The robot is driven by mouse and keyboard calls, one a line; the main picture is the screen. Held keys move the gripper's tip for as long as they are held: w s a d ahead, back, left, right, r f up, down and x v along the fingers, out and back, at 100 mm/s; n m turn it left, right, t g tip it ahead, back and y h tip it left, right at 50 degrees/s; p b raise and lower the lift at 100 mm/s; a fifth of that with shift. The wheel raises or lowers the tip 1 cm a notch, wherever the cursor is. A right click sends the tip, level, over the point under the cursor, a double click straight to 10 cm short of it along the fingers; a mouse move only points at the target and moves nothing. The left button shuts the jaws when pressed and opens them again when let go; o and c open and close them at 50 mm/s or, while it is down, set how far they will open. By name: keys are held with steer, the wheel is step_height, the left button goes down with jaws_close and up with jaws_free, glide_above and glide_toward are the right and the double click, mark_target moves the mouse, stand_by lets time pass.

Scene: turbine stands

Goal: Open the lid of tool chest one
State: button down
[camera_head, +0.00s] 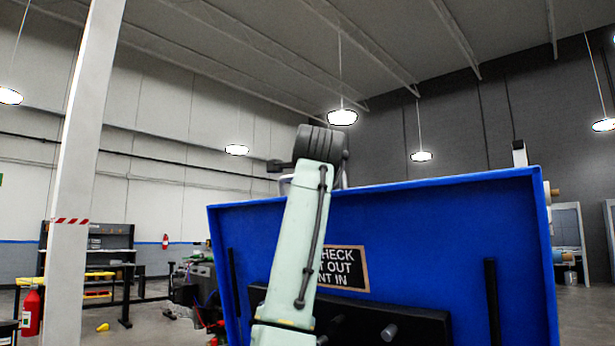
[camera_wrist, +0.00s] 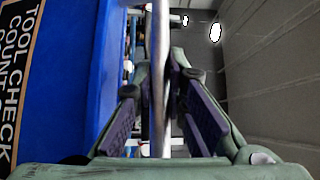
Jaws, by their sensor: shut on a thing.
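The blue lid (camera_head: 430,235) of the tool chest stands raised and steeply tilted in the head view. Its inner face bears a dark label (camera_head: 344,268) about tool check and count. In the wrist view the lid (camera_wrist: 75,75) fills the left side, with the label (camera_wrist: 18,75) turned sideways. My gripper (camera_wrist: 158,95) is shut on a shiny metal bar (camera_wrist: 161,30), seemingly the lid's handle, running beside the lid's edge. In the head view my arm crosses the lid, and the fingers are hidden. The chest's body is not in view.
A white post (camera_head: 85,170) with a striped band stands at the left. A red fire extinguisher (camera_head: 31,312) and a workbench (camera_head: 100,275) are near it. Open floor (camera_head: 150,325) shows left of the lid.

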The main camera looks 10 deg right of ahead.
steer(key=c, duration=1.6)
jaws_free()
steer(key=shift+s, duration=0.1)
steer(key=s+a, duration=0.2)
steer(key=s, duration=0.9)
steer(key=shift+s+f, duration=0.2)
steer(key=shift+s, duration=0.15)
